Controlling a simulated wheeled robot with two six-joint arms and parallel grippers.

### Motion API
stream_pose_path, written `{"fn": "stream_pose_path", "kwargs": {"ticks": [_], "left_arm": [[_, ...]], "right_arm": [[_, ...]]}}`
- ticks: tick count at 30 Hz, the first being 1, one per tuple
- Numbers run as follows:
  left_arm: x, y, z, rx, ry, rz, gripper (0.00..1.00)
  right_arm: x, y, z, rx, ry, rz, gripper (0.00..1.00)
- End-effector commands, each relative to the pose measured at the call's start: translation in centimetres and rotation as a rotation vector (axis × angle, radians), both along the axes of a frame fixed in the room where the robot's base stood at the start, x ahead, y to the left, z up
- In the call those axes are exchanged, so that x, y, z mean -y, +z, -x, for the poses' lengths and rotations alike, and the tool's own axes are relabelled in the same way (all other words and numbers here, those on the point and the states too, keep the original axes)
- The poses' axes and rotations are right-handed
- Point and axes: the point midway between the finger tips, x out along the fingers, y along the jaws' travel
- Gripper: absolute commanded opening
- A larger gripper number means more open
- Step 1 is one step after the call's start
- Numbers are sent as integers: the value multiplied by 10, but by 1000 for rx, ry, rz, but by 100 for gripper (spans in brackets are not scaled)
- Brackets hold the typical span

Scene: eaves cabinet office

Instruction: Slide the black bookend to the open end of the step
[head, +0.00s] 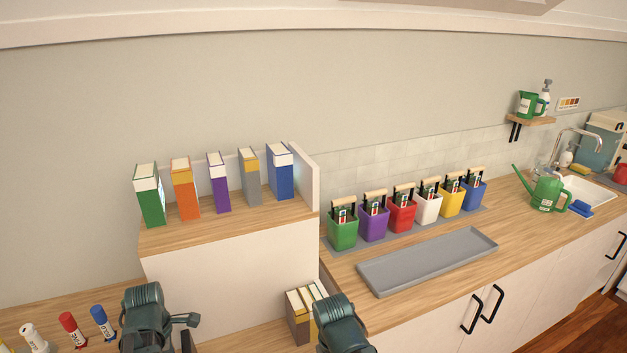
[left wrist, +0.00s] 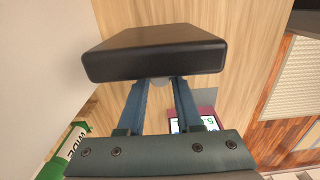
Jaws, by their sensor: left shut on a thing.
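In the left wrist view the black bookend (left wrist: 155,57) shows as a thick dark block with rounded edges, across the ends of my left gripper's fingers (left wrist: 161,84). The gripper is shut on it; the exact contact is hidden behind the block. Pale wood lies behind it. The bookend does not show in the head view. The raised wooden step (head: 235,222) in the head view carries a row of upright books: green (head: 150,205), orange (head: 185,200), purple (head: 219,190), grey and yellow (head: 250,185), and blue (head: 281,178).
A white panel (head: 306,172) closes the step's right end; its left end has no panel. More books (head: 300,315) stand low at the step's front right. Markers (head: 68,325) stand lower left. Coloured pots (head: 372,222) and a grey tray (head: 428,262) are on the right counter.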

Motion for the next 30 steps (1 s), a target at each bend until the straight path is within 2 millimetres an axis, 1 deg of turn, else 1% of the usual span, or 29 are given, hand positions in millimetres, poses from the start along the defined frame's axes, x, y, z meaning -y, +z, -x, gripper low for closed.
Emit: {"fn": "stream_pose_path", "kwargs": {"ticks": [11, 25, 26, 30], "left_arm": [[-2, 0, 1, 0, 1, -1, 0], [-24, 0, 12, 0, 3, -1, 0], [-23, 0, 12, 0, 1, -1, 39], [-23, 0, 11, 0, 0, -1, 64]], "right_arm": [[0, 0, 0, 0, 0, 0, 50], [0, 0, 0, 0, 0, 0, 50], [0, 0, 0, 0, 0, 0, 50], [0, 0, 0, 0, 0, 0, 50]]}}
